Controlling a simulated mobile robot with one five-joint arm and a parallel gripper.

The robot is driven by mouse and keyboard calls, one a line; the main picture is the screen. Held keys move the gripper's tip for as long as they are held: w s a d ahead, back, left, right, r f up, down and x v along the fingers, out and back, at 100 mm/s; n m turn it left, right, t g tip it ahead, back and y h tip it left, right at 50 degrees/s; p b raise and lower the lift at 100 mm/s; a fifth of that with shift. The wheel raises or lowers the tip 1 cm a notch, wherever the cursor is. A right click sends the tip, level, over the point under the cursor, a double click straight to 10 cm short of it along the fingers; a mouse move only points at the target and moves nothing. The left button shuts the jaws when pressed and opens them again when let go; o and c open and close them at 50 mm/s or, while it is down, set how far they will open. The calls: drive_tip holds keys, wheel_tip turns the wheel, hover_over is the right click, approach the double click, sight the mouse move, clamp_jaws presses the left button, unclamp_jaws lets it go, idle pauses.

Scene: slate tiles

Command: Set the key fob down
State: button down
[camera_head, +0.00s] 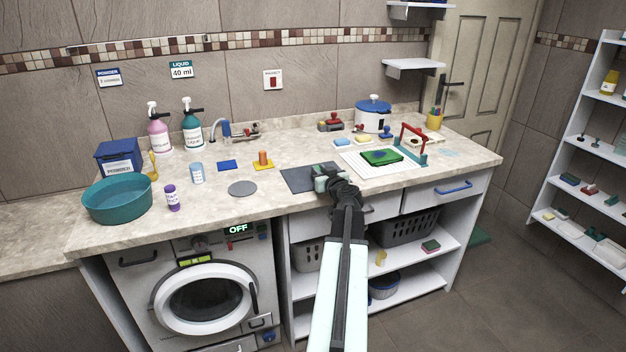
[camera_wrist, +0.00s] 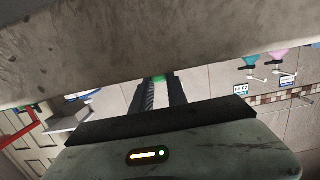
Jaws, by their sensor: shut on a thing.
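My gripper (camera_head: 322,180) is at the front part of the worktop, at the right side of a dark grey mat (camera_head: 296,181). In the wrist view, my gripper's two dark fingers (camera_wrist: 158,90) are shut on a small green thing at their tips, which I take to be the key fob (camera_wrist: 158,77). Only a small part of the fob shows. The worktop (camera_wrist: 110,45) fills the top of the wrist view, close to the fingertips. I cannot tell whether the fob touches it.
Right of my gripper lies a white ribbed tray (camera_head: 352,163) with a green folded cloth (camera_head: 381,157) and a red-handled teal stand (camera_head: 414,145). Left are a grey disc (camera_head: 242,188) and a yellow pad with an orange peg (camera_head: 263,159). The front worktop edge is close.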

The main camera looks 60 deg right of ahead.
drive_tip(key=shift+s+f, duration=0.15)
drive_tip(key=shift+f, duration=0.75)
drive_tip(key=shift+w+a+r, duration=0.2)
drive_tip(key=shift+w, duration=0.2)
drive_tip(key=shift+f, duration=0.2)
drive_tip(key=c, duration=1.3)
unclamp_jaws()
